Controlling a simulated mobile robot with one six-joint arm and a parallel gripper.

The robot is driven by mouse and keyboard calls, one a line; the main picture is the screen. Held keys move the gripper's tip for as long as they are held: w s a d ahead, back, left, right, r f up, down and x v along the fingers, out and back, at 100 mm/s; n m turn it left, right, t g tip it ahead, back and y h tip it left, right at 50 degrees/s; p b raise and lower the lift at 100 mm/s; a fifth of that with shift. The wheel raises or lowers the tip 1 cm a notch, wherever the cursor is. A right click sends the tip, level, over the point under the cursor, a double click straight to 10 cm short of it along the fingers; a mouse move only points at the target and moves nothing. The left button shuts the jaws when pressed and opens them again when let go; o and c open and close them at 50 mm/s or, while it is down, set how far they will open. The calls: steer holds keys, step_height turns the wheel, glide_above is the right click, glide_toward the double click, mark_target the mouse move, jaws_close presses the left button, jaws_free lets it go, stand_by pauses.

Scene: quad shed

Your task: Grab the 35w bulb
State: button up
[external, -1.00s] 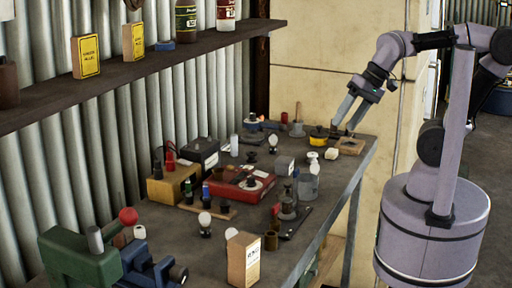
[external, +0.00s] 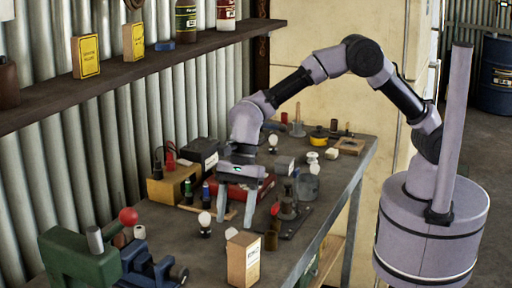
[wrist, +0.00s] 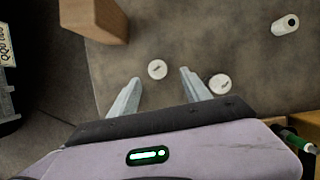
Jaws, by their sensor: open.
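A white round bulb (external: 231,233) shows just behind a tan box on the bench in the external view. A second white bulb (external: 204,218) stands upright on a dark base to its left. From above, the wrist view shows two pale round tops with small marks: one bulb (wrist: 157,69) near the box, the other bulb (wrist: 220,84) to the right. The marks are too small to read, so I cannot tell which is 35w. My gripper (external: 234,219) points down, open and empty. In the wrist view its fingertips (wrist: 160,77) flank the bulb nearer the box.
The tan box (external: 243,262) stands at the bench's front edge and shows in the wrist view (wrist: 95,18). A red case, jars and a third bulb (external: 272,141) crowd the bench behind my gripper.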

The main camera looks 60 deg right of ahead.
steer(key=b+x, duration=0.2)
steer(key=x, duration=0.4)
steer(key=shift+s+a+b, duration=0.1)
steer(key=shift+s+b, duration=0.05)
steer(key=shift+b, duration=0.25)
steer(key=shift+r, duration=0.1)
steer(key=shift+c, duration=1.4)
jaws_close()
